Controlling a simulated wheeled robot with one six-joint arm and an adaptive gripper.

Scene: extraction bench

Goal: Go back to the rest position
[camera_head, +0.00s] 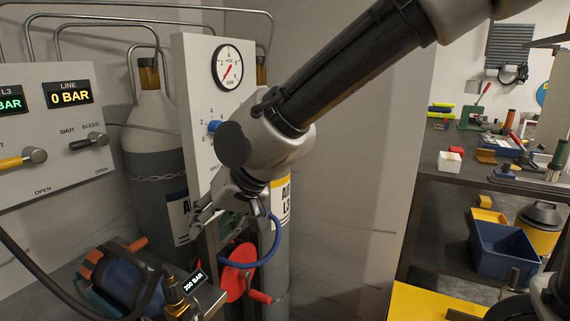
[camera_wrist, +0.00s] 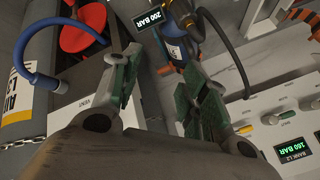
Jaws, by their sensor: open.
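My gripper (camera_head: 207,222) is at the end of my bent arm, low in front of the white gauge panel (camera_head: 197,70). In the wrist view its two green-padded fingers (camera_wrist: 155,85) stand apart with nothing held between them. Beyond them is a small blue cylinder (camera_wrist: 176,38) with a 200 BAR display. The same cylinder lies at the lower left of the head view (camera_head: 125,280). A red disc (camera_head: 236,270) with a crank handle is just below my gripper. My wrist hides part of the panel and the yellow-labelled bottle (camera_head: 281,200).
A panel with an orange lever (camera_head: 12,162) and a LINE display at 0 BAR stands at left. Grey gas bottles (camera_head: 155,140) stand behind. A blue hose (camera_head: 262,262) loops near the wrist. At right are a dark bench (camera_head: 450,175) and a blue bin (camera_head: 500,250).

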